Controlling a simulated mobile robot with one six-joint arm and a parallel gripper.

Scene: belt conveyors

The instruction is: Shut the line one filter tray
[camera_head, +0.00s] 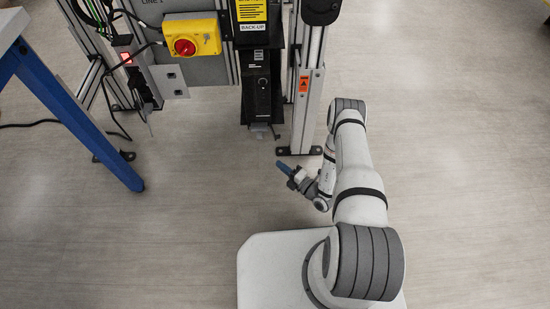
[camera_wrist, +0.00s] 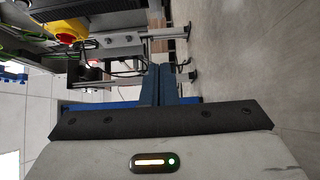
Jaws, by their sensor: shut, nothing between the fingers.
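A tall black unit (camera_head: 262,88) hangs on the frame under a "BACK-UP" label in the head view. A small grey piece (camera_head: 261,131) sticks out at its lower end. I cannot tell for certain which part is the filter tray, nor whether it is open. My gripper (camera_head: 284,167) is below and slightly right of this unit in the picture, apart from it. Its blue fingers point up and left. In the wrist view the fingers (camera_wrist: 168,84) lie together with nothing between them.
A grey panel marked "LINE 1" carries a yellow box with a red knob (camera_head: 185,47). A metal post (camera_head: 306,110) stands right of the black unit, close to my arm. A blue table leg (camera_head: 75,120) is at left. The floor (camera_head: 460,120) at right is clear.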

